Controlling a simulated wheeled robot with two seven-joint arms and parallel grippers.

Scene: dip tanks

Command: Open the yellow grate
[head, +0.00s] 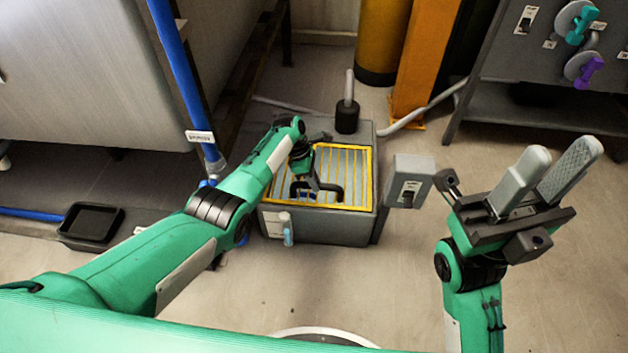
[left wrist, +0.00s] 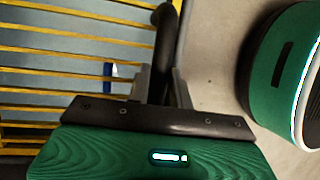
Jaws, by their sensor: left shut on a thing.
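The yellow grate (head: 369,178) has a yellow frame and thin bars and appears to lie flat over the top of a grey tank (head: 340,229). A black bar handle (head: 338,189) is at its near side. My left gripper (head: 311,181) reaches down over the grate and is shut on this handle. In the left wrist view, the fingers of my left gripper (left wrist: 160,88) close around the black handle (left wrist: 166,35), with the yellow bars (left wrist: 70,48) to the left. My right gripper (head: 562,152) is open and empty, in the air right of the tank.
A grey switch box (head: 409,182) stands right of the tank. A black post (head: 347,117) is behind the grate. A black tray (head: 91,223) lies on the floor at left. A panel with valve handles (head: 577,40) is at the back right. Floor in front is clear.

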